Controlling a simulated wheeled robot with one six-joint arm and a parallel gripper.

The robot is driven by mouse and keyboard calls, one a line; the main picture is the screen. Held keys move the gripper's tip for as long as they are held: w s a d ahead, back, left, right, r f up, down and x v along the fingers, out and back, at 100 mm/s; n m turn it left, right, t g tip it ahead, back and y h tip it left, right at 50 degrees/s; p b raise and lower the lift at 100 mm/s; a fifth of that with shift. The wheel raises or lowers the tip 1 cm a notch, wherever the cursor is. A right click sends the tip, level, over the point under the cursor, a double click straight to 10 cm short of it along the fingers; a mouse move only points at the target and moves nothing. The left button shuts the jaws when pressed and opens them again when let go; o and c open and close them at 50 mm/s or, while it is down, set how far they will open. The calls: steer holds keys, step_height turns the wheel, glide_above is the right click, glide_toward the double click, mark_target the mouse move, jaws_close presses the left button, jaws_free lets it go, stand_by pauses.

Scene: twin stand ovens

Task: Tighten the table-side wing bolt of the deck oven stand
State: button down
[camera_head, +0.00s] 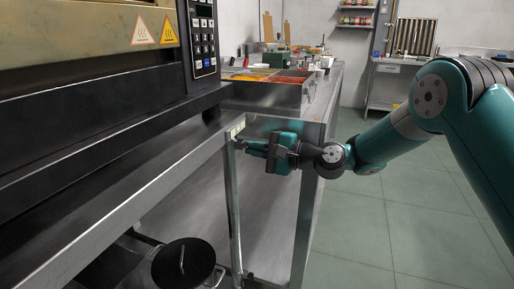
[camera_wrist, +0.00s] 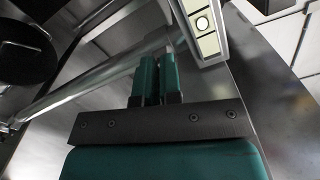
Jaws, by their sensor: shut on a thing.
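The deck oven stand (camera_head: 130,192) is a grey metal frame with a leg (camera_head: 232,205) at its table-side corner. My gripper (camera_head: 249,147) reaches in from the right, between this leg and the steel table, with its fingertips at the top of the leg. In the wrist view my green fingers (camera_wrist: 158,62) are close together, pointing at the corner of the stand. They are shut on the wing bolt, which is mostly hidden between and behind the fingertips. A pale plate with dark-framed panels and a round mark (camera_wrist: 204,26) shows just right of the fingertips.
The deck oven (camera_head: 90,80) sits above the stand. A dark-lidded pot (camera_head: 184,264) is below the stand. The tiled floor on the right is clear.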

steer(key=m+p, duration=0.2)
steer(key=p, duration=0.2)
steer(key=shift+w+r+m, duration=0.1)
steer(key=shift+m, duration=0.3)
steer(key=c, duration=1.3)
jaws_free()
steer(key=shift+d, duration=0.1)
